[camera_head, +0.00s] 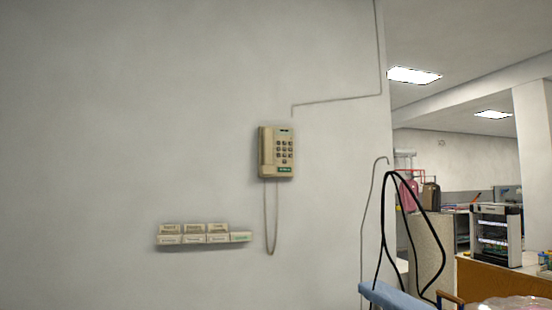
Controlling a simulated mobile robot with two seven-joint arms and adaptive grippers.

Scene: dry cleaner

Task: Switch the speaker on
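A beige wall telephone (276,153) hangs on the grey wall near the middle of the view. Its handset (266,152) is on the left side, with a dark keypad and a small dark display on the right. A small green strip (285,169) shows at its lower right. A cord loop hangs below it. I cannot make out a separate speaker, and any speaker key on the telephone is too small to tell. Neither of my grippers is in view.
A narrow rack of cards (203,237) is on the wall below left of the telephone. A pale blue padded surface (397,297) with black cables above it stands at the lower right. A counter (483,276) and a dark-fronted machine (495,235) are farther right.

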